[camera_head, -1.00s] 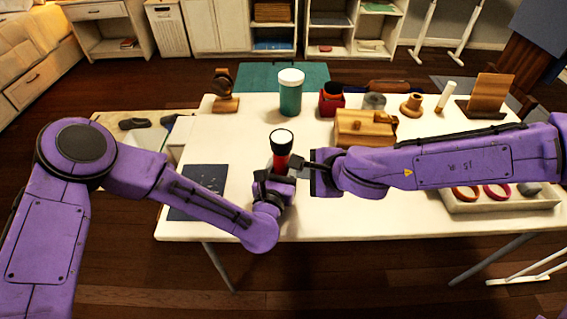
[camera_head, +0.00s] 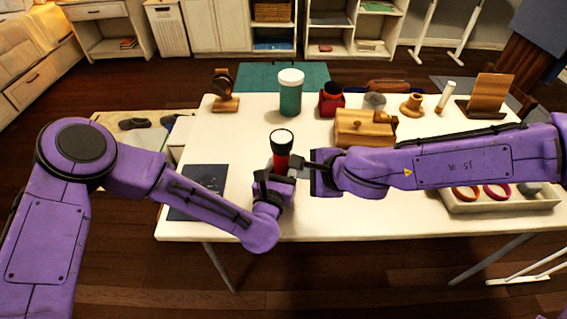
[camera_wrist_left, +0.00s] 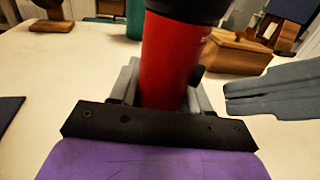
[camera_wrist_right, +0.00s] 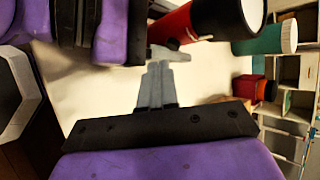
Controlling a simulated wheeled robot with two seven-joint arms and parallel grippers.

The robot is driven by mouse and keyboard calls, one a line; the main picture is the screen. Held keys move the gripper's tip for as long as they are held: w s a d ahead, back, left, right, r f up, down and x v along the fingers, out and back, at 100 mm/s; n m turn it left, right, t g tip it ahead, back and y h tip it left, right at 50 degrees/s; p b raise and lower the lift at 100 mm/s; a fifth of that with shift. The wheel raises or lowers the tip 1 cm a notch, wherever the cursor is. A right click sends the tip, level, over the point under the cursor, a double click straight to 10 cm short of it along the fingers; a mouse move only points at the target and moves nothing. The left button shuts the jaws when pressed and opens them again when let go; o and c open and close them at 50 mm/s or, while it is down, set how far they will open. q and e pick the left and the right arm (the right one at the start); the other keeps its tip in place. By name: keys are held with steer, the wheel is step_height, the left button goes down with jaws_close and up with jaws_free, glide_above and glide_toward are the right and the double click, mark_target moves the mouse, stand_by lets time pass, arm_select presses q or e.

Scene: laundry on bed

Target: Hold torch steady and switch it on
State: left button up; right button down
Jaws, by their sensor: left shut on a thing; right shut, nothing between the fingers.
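The torch (camera_head: 281,147) has a red body and a black head with a pale lens facing up. It stands upright above the table's front part. My left gripper (camera_head: 274,178) is shut around its lower body; the grip shows in the left wrist view (camera_wrist_left: 165,95). A small black switch (camera_wrist_left: 196,75) sticks out on the torch's right side there. My right gripper (camera_head: 299,166) is shut and empty, just right of the torch. In the left wrist view its fingers (camera_wrist_left: 232,96) point at the switch side with a small gap. I cannot tell whether the lens glows.
The white table (camera_head: 240,215) carries a wooden box (camera_head: 364,128), a teal jar (camera_head: 290,95), a red cup (camera_head: 331,100) and a headphone-like stand (camera_head: 225,92) behind the torch. A tray with rings (camera_head: 500,205) is at right, below my right forearm. A dark mat (camera_head: 205,180) lies left.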

stand_by(0.4)
steer(key=shift+w+a, duration=0.3)
steer(key=shift+a, duration=0.05)
arm_select(q)
steer(key=shift+s+d+r, duration=0.1)
steer(key=shift+s+d, duration=0.15)
steer(key=shift+d, duration=0.1)
arm_select(e)
steer(key=shift+w+a+r, duration=0.1)
steer(key=shift+w+a, duration=0.2)
steer(key=shift+a, duration=0.1)
stand_by(0.4)
arm_select(q)
steer(key=shift+w+a, duration=0.1)
arm_select(e)
steer(key=shift+s+d, duration=0.55)
steer(key=shift+d, duration=0.1)
arm_select(q)
steer(key=shift+w+a, duration=0.1)
steer(key=shift+a, duration=0.05)
